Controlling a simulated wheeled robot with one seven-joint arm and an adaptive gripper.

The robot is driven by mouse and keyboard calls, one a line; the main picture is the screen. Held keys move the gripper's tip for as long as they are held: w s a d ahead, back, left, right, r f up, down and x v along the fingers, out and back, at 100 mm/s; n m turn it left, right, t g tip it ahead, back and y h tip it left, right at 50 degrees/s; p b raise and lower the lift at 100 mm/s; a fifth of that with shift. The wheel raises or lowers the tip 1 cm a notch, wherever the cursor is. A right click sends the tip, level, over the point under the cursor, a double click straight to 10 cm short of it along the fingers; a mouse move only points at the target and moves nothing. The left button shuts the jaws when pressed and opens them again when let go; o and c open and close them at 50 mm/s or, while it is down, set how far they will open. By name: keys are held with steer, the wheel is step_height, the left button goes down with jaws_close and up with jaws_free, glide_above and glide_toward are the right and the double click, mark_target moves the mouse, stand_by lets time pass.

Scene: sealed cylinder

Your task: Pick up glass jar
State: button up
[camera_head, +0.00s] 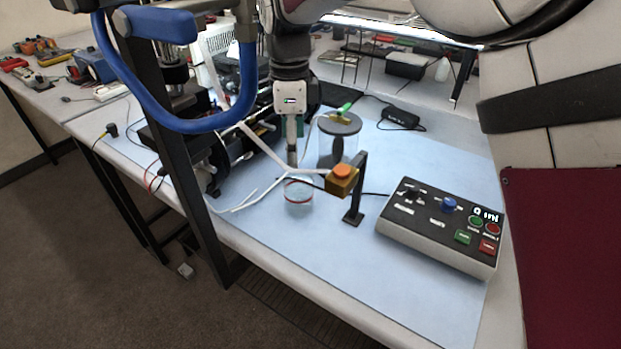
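A small clear glass jar (298,197) with a red band near its rim stands on the pale blue mat, around the middle of the view. My gripper (292,161) points down just above and slightly left of the jar, apparently clear of it. I see the fingers nearly edge-on, so I cannot tell whether they are open or shut. Thin white tubes or rods (262,192) cross the area just left of the jar and partly overlap its top.
A clear cylinder with a grey lid (340,124) and green handle stands behind the jar. An orange button on a post (343,172) stands close right of it. A control box (440,227) sits farther right. Dark equipment (215,150) stands left. The mat's front (330,260) is clear.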

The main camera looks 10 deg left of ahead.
mark_target(295, 173)
step_height(295, 173, down, 8)
steer(key=shift+r, duration=0.25)
steer(key=shift+d+f+p, duration=0.2)
steer(key=shift+f, duration=1.15)
steer(key=shift+d+f+p, duration=0.15)
steer(key=shift+f+p, duration=0.05)
steer(key=shift+f, duration=1.15)
steer(key=shift+c, duration=0.2)
steer(key=c, duration=1.3)
